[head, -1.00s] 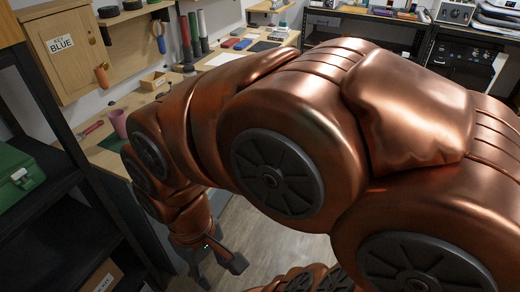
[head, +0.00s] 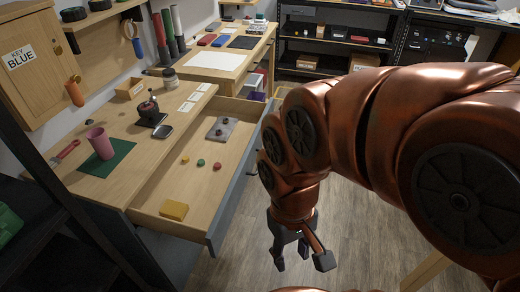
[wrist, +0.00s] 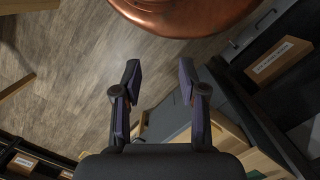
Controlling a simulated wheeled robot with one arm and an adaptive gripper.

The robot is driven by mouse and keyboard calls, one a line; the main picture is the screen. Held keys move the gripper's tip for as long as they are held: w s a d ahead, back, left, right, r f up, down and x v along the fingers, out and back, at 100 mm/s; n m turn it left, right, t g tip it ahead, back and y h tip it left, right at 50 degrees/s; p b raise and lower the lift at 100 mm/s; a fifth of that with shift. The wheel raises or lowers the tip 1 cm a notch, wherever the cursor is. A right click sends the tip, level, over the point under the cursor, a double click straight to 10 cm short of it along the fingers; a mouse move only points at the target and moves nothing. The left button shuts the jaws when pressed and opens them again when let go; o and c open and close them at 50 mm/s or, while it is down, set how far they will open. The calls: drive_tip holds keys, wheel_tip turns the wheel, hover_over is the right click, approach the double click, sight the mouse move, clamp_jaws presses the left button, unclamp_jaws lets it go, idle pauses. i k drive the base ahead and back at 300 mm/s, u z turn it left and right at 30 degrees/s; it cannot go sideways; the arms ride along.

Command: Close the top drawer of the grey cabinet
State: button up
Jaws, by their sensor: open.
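The top drawer (head: 185,190) of the grey cabinet (head: 178,258) is pulled well out from under the wooden worktop in the head view. Its inside is pale wood and its front is grey. A yellow block (head: 174,210), small coloured pieces and a grey plate (head: 221,129) lie in it. My gripper (head: 301,263) is open and empty, pointing down over the floor to the right of the drawer front and apart from it. In the wrist view, the open fingers (wrist: 158,70) show with floor between them; grey panels and wood lie beyond the right finger.
On the worktop are a pink cup (head: 100,143) on a green mat, a dark device (head: 149,112) and a wooden box (head: 130,89). A black shelf stands at the left. Wooden floor (head: 345,215) is clear right of the drawer.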

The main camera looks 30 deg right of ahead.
sight(213, 197)
drive_tip(key=i, duration=0.15)
drive_tip(key=z, duration=2.5)
drive_tip(key=k, duration=1.35)
drive_tip(key=u, duration=1.9)
drive_tip(key=i, duration=0.5)
